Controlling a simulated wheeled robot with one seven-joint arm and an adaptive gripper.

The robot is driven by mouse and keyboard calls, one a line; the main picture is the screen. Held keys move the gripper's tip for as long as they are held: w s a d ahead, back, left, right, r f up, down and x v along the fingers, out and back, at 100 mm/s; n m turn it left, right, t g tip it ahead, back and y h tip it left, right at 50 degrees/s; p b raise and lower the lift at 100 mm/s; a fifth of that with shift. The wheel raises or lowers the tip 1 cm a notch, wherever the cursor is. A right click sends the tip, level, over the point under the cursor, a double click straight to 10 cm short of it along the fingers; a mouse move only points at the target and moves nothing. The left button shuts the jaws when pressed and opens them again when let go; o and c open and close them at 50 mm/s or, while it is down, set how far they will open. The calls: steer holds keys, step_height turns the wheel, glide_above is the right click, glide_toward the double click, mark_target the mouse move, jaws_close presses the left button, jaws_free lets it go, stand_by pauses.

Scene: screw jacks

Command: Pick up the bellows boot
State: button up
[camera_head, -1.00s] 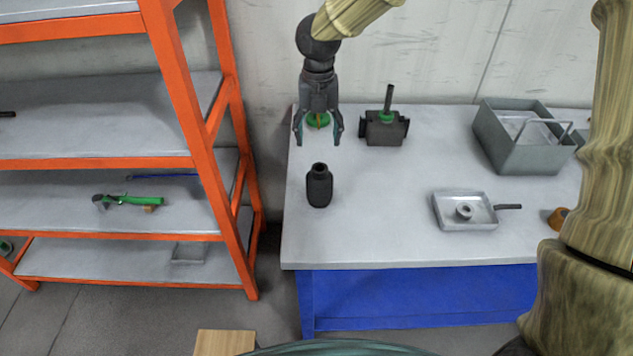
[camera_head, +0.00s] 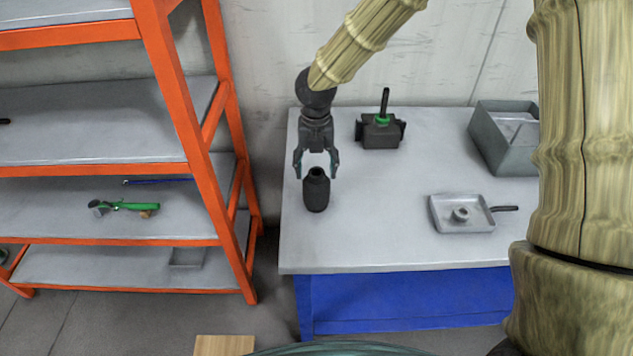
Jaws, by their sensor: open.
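The bellows boot is most likely the black, bottle-shaped piece (camera_head: 316,192) with a narrower neck, standing upright on the left part of the grey table. My gripper (camera_head: 316,175) points down at it with its fingers open. The fingertips appear to be on either side of the neck in the picture. I cannot tell whether they touch it or how far above or behind it they are.
A dark block with a green collar and upright rod (camera_head: 381,132) stands behind to the right. A shallow tray (camera_head: 446,223) holding a small round part lies at right. A grey bin (camera_head: 507,150) stands at back right. An orange shelf rack (camera_head: 178,110) is left of the table (camera_head: 380,250).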

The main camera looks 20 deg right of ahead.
mark_target(316, 189)
steer(key=shift+s+f, duration=0.1)
steer(key=shift+f, duration=1.35)
steer(key=shift+c, duration=0.4)
steer(key=c, duration=1.1)
steer(key=shift+o, duration=0.2)
